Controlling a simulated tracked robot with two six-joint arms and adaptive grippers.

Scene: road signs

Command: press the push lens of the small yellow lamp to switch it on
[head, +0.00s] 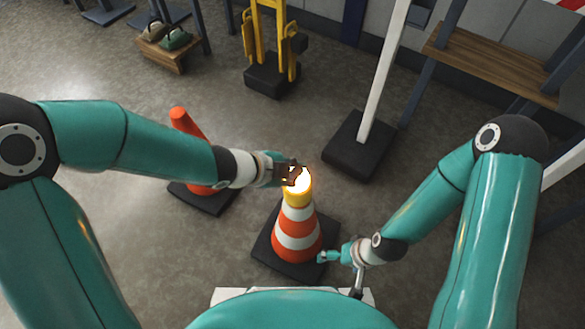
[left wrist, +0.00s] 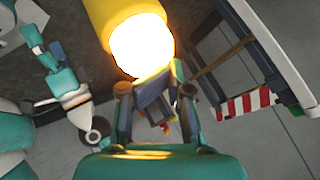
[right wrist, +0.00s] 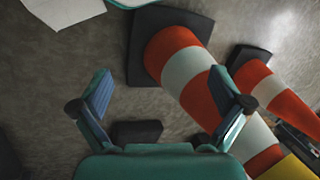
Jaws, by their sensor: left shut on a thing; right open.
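The small yellow lamp (head: 297,198) sits on top of an orange and white traffic cone (head: 297,241), and its lens glows bright white-yellow. In the left wrist view the lit lens (left wrist: 141,45) faces the fingers. My left gripper (head: 292,174) is at the lens with its fingers closed and their tips against it; the glare hides the exact contact. My right gripper (head: 325,257) is open and empty, low beside the cone at its right. In the right wrist view the cone (right wrist: 190,70) shows beyond my open fingers (right wrist: 163,95).
A second cone (head: 186,124) stands behind my left arm. A white post on a black base (head: 361,146) stands behind the lamp at right. A yellow stand (head: 268,75), a wooden box with bags (head: 161,53) and a wooden shelf (head: 490,65) are farther back. Bare floor lies between.

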